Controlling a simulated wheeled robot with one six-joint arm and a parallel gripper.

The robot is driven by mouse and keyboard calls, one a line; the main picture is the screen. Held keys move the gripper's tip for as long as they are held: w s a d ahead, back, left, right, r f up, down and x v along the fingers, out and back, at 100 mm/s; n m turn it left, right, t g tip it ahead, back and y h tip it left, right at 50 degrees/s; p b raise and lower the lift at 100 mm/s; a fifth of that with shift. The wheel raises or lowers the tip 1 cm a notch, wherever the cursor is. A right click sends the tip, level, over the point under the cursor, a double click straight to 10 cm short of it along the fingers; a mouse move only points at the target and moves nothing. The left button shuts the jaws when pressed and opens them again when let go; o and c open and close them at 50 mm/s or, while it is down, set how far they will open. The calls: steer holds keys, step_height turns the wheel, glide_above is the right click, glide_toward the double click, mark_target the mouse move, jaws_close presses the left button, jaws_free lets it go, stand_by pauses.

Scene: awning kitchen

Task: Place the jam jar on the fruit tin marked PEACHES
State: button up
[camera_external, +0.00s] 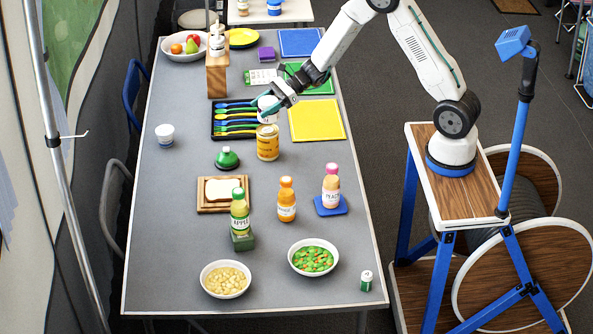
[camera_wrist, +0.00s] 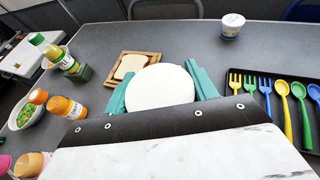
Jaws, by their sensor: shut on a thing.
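My gripper (camera_external: 270,104) is shut on a jar with a white lid (camera_external: 268,103), which I take to be the jam jar; its label cannot be read. In the wrist view the round white lid (camera_wrist: 160,87) sits between the teal fingers. The yellow-orange tin (camera_external: 267,143) stands upright on the grey table, its lettering too small to read. The jar appears upright directly above the tin, very near its top. I cannot tell whether they touch. The tin is hidden in the wrist view.
The cutlery tray (camera_external: 234,119) lies just left of the tin, and the yellow mat (camera_external: 316,120) just right. A green domed thing (camera_external: 227,158) is at front left. Bottles, a bread board (camera_external: 205,207) and bowls stand nearer the front. The table's left side is mostly clear.

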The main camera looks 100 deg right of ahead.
steer(key=shift+w+f, duration=0.15)
steer(key=shift+f, duration=0.75)
steer(key=shift+w+f, duration=0.1)
steer(key=shift+f, duration=0.75)
steer(key=shift+f, duration=0.1)
steer(key=o, duration=1.1)
steer(key=shift+f, duration=0.1)
steer(key=shift+o, duration=0.2)
